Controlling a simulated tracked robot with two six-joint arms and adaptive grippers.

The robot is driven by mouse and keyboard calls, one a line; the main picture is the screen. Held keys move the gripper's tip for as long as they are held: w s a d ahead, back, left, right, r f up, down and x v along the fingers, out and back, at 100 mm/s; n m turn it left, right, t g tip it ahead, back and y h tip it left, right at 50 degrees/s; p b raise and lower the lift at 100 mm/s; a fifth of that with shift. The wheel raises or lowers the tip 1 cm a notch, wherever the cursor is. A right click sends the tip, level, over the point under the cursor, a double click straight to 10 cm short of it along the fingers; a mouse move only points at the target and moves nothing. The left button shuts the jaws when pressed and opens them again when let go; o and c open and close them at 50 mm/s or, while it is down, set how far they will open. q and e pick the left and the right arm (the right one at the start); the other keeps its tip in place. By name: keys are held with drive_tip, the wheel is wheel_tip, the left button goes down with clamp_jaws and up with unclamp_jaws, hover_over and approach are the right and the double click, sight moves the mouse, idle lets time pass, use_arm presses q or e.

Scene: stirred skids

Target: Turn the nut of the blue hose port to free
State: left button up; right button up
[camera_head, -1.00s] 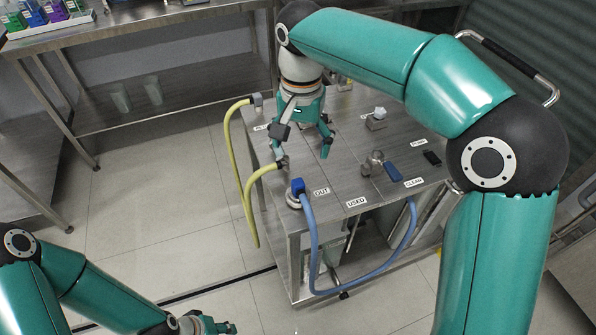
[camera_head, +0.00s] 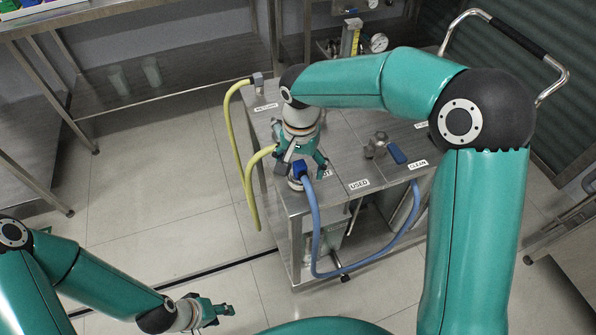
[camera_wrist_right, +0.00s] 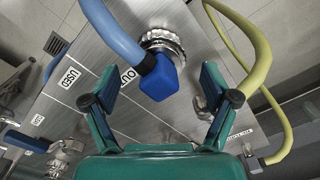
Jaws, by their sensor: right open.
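The blue hose (camera_head: 316,215) ends in a blue elbow (camera_head: 299,169) on the cart's front left corner. The silver knurled nut (camera_wrist_right: 163,41) of its port shows in the right wrist view, around the base of the blue elbow (camera_wrist_right: 160,80). My right gripper (camera_head: 306,176) is over this port. In the wrist view its fingers (camera_wrist_right: 158,84) are spread and empty, with the elbow between them in the picture; no contact with the nut shows. The gripper partly hides the port in the head view. My left gripper (camera_head: 212,310) is low at the bottom left, away from the cart; its jaw opening is unclear.
The yellow hose (camera_head: 233,155) loops off the cart's left side, its near end close to my right gripper. Gauges (camera_head: 378,42) stand behind. Floor left of the cart is free.

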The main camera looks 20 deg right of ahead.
drive_tip(key=shift+f, duration=1.05)
drive_tip(key=c, duration=1)
drive_tip(key=shift+a, duration=0.3)
drive_tip(key=shift+c, duration=0.8)
drive_tip(key=shift+d, duration=0.25)
